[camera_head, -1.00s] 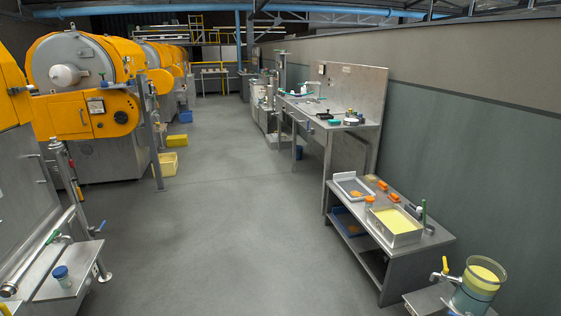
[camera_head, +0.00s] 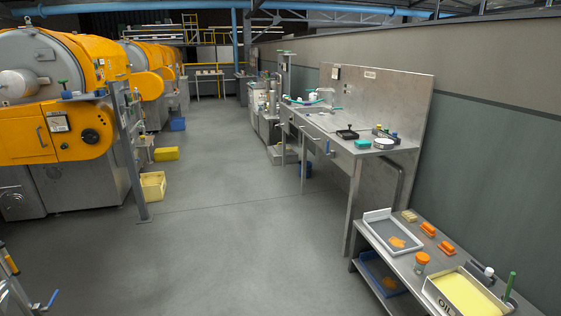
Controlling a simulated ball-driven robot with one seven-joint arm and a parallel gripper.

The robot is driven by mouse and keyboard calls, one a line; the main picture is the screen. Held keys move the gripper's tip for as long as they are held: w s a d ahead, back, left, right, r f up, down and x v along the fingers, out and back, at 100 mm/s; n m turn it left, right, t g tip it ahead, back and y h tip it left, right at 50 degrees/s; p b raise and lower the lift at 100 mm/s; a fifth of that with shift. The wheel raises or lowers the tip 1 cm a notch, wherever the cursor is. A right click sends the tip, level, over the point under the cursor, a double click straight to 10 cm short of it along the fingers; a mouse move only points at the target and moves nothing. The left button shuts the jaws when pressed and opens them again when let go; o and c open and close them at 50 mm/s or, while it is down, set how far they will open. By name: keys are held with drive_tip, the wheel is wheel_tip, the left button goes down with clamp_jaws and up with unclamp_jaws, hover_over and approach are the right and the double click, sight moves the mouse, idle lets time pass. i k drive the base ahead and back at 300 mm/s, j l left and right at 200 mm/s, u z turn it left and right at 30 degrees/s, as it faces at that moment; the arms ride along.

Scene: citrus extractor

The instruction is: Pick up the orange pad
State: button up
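Two small orange blocks, which look like pads, lie on the low metal table at the lower right: one orange pad (camera_head: 429,229) farther back and another orange block (camera_head: 447,248) nearer. I cannot tell which is the task's pad. A flat orange patch (camera_head: 396,241) lies in the grey tray (camera_head: 371,219) to their left. My gripper is not in view, and nothing is seen touching these things.
A tan block (camera_head: 409,215), an orange-lidded jar (camera_head: 421,262) and a yellow-filled bin (camera_head: 430,291) share the low table (camera_head: 408,265). A taller steel bench (camera_head: 350,150) stands behind it. Orange machines (camera_head: 60,130) line the left. The grey floor (camera_head: 230,240) between is clear.

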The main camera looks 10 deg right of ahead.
sight(445, 247)
drive_tip(key=i+z, duration=0.2)
drive_tip(key=i, duration=0.3)
drive_tip(key=i+j+z, duration=0.2)
drive_tip(key=i, duration=0.3)
drive_tip(key=i+j+z, duration=0.2)
drive_tip(key=i, duration=0.3)
drive_tip(key=i+j+z, duration=0.15)
drive_tip(key=z, duration=0.25)
drive_tip(key=i+j+z, duration=0.25)
drive_tip(key=z, duration=0.15)
drive_tip(key=i+j+z, duration=0.25)
drive_tip(key=z, duration=0.15)
drive_tip(key=i+j+z, duration=0.15)
drive_tip(key=j+z, duration=0.65)
drive_tip(key=i+j+z, duration=0.5)
drive_tip(key=j+z, duration=0.25)
drive_tip(key=j, duration=0.15)
